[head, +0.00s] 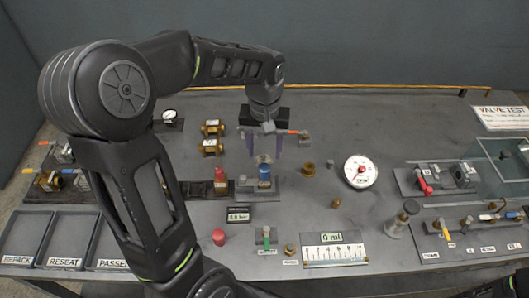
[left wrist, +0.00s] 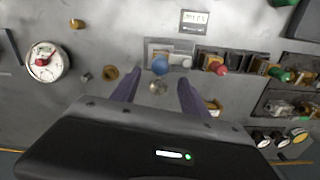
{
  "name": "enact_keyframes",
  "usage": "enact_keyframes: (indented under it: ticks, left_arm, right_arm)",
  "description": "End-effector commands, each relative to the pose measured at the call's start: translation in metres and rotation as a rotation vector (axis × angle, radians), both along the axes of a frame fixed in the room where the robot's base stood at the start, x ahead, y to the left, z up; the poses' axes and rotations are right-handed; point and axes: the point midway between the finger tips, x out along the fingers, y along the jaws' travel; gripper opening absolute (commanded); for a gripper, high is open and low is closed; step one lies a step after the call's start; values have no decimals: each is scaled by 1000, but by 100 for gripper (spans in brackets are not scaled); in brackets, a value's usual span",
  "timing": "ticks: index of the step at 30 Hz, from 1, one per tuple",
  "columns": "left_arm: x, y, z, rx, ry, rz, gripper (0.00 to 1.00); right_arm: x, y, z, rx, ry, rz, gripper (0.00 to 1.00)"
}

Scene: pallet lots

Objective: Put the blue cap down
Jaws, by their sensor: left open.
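The blue cap (head: 264,174) stands upright on a small grey fixture (head: 282,187) near the middle of the bench. In the left wrist view the blue cap (left wrist: 160,65) shows just beyond the fingertips. My left gripper (head: 265,151) points down above the cap, with its two fingers apart and nothing held between them. My right gripper does not show clearly.
A red cap (head: 220,175) on a fixture stands left of the blue one. Another red cap (head: 219,237) stands nearer the front. A white dial gauge (head: 361,172) lies to the right. Labelled trays (head: 66,238) fill the left front. Brass fittings (head: 307,169) are scattered about.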

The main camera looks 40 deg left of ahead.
Motion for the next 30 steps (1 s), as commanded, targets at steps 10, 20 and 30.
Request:
enact_keyframes:
  ticks: [10,20,30]
  left_arm:
    - [0,0,63,1,-2,0,53]
    - [0,0,71,0,1,0,53]
    - [0,0,71,0,0,0,53]
  right_arm:
    - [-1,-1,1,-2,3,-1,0]
    - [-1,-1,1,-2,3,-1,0]
    - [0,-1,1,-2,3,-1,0]
